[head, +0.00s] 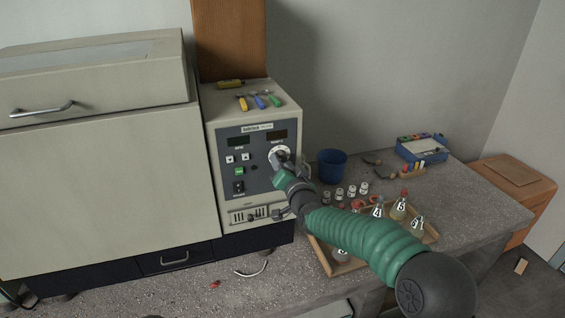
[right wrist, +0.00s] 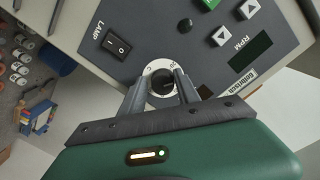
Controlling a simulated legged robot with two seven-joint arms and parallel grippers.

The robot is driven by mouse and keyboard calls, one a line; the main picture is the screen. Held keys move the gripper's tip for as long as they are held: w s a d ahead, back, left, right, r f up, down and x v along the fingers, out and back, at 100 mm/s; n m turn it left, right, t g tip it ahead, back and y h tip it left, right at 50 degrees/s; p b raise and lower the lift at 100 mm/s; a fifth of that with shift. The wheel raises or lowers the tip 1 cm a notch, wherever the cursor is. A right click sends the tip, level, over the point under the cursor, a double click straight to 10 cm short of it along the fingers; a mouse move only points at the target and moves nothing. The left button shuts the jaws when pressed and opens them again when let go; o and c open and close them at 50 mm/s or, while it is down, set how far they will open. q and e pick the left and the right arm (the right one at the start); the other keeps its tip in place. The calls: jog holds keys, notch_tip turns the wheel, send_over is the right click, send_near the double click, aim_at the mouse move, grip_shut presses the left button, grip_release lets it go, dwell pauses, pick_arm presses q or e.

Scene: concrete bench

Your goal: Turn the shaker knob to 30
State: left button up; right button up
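The shaker's control panel (head: 252,158) is dark grey, on the front of a beige housing. The black shaker knob (right wrist: 162,83) sits on a white round dial, which also shows at the upper right of the panel in the head view (head: 279,152). My right gripper (right wrist: 161,76) is at the dial with a finger on each side of the knob. The fingers are apart and close to its sides; I cannot tell whether both press on it. The dial's marks are too small and partly covered, so its setting is unclear. My left gripper is not in view.
The panel also has a green button (right wrist: 210,3), arrow buttons and a lamp switch (right wrist: 118,45). Small tools lie on top of the housing. A blue cup (head: 332,166) and a wooden tray (head: 346,268) with flasks stand right of the shaker, the tray partly behind my right arm.

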jog(key=shift+o, duration=1.3)
jog(key=shift+d+r, duration=0.1)
jog(key=shift+r, duration=0.05)
jog(key=shift+s+d+r, duration=0.1)
jog(key=shift+s, duration=0.2)
jog(key=b+v, duration=0.3)
jog(key=v, duration=1.3)
